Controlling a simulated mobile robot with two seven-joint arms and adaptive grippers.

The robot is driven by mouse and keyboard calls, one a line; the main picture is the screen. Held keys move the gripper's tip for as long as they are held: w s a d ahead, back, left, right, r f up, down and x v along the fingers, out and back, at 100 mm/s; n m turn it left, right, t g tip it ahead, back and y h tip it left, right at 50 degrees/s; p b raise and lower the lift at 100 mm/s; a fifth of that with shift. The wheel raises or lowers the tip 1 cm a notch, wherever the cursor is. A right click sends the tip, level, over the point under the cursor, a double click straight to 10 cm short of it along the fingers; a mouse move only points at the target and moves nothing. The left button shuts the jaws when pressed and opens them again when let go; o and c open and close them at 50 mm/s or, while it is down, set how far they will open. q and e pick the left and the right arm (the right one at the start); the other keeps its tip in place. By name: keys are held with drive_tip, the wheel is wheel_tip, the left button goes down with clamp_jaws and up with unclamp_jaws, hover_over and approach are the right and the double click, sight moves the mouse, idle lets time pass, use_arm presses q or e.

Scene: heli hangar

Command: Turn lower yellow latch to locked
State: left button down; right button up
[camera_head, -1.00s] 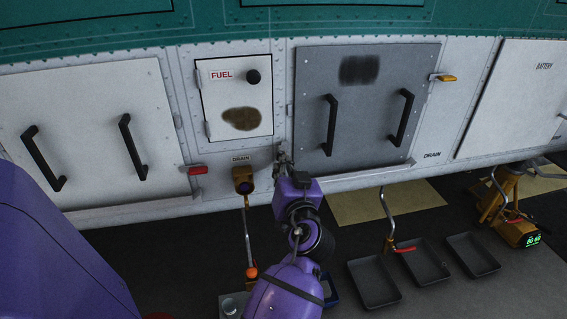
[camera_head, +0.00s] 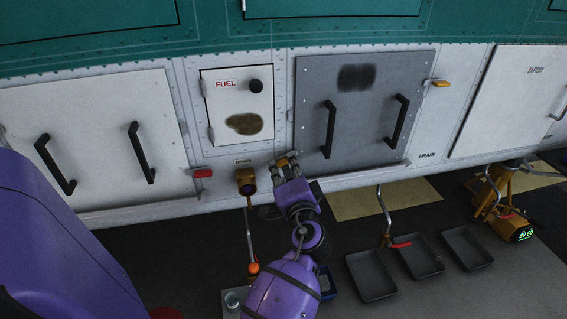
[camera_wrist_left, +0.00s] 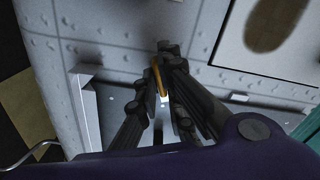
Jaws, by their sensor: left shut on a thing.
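The lower yellow latch (camera_wrist_left: 157,73) shows in the left wrist view as a narrow orange-yellow bar between the fingers of my left gripper (camera_wrist_left: 163,82). The gripper is shut on it, and the fingers hide part of the latch. In the head view my left gripper (camera_head: 286,160) is at the lower left corner of the grey panel (camera_head: 368,120), against the white hull. An upper yellow latch (camera_head: 437,83) sticks out sideways at the grey panel's upper right edge. My right gripper is not in view.
A red latch (camera_head: 202,173) is farther left. The fuel door (camera_head: 226,103) is above. Black trays (camera_head: 371,276) lie on the floor at right.

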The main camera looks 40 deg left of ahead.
use_arm(q)
drive_tip(key=shift+r+m+p, duration=0.15)
drive_tip(key=shift+m+p, duration=0.2)
drive_tip(key=shift+m, duration=0.45)
drive_tip(key=shift+m+p, duration=0.5)
drive_tip(key=shift+m, duration=0.7)
drive_tip(key=shift+f+m, duration=0.2)
drive_tip(key=shift+m, duration=0.2)
drive_tip(key=c, duration=1.9)
unclamp_jaws()
